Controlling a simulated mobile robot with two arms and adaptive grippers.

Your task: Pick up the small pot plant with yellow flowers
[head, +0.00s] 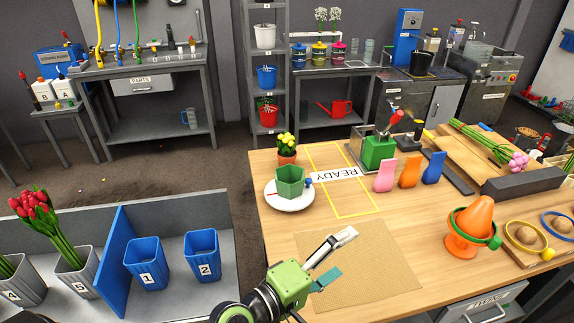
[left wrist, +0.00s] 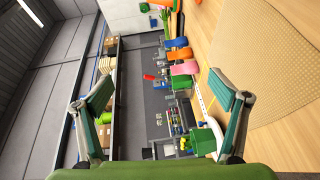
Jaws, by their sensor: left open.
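The small pot plant with yellow flowers (head: 286,143) stands upright in a terracotta pot near the table's far left edge. It is just behind a white plate (head: 293,202) that bears a green hexagonal pot (head: 289,182). My left gripper (head: 335,258) is open and empty over the table's front part, nearer to me and to the right of the plant, apart from it. In the left wrist view its two fingers (left wrist: 163,100) are spread wide with nothing between them. My right gripper is not in view.
A woven mat (head: 385,262) lies beside the left gripper. A READY sign (head: 336,174) lies in a yellow-outlined area right of the plant. Pink (head: 385,174), orange (head: 409,172) and blue (head: 433,168) pieces stand farther right. A low bin with blue pots (head: 147,263) is left of the table.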

